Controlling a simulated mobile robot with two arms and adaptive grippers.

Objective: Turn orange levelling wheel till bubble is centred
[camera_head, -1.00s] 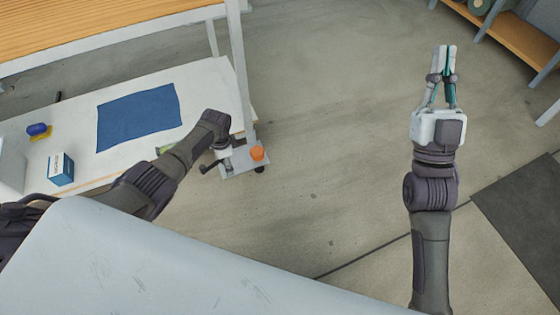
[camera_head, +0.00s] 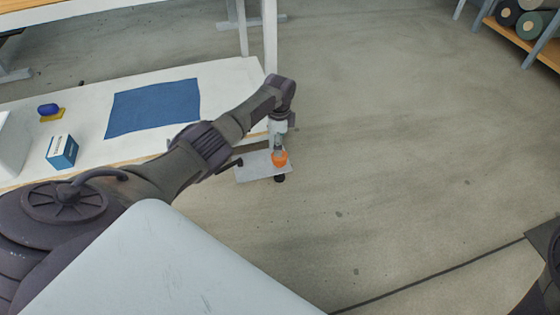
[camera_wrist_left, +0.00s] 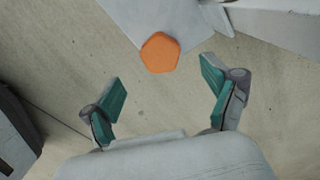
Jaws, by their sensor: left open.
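The orange levelling wheel (camera_head: 280,159) is at the outer edge of a pale grey plate (camera_head: 252,169) by the table's corner leg. The left wrist view shows the wheel (camera_wrist_left: 160,52) as an orange many-sided disc, just ahead of the gap between my fingers. My left gripper (camera_head: 280,146) reaches down close to the wheel, partly covering it. In the left wrist view my left gripper (camera_wrist_left: 161,84) is open, its teal-padded fingers apart with nothing between them. I cannot make out a bubble level. My right gripper is out of view.
A white table (camera_head: 85,91) carries a blue cloth (camera_head: 150,108), a blue-and-white box (camera_head: 62,152) and a blue object on a yellow base. A white table leg (camera_head: 270,35) stands close behind my left wrist.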

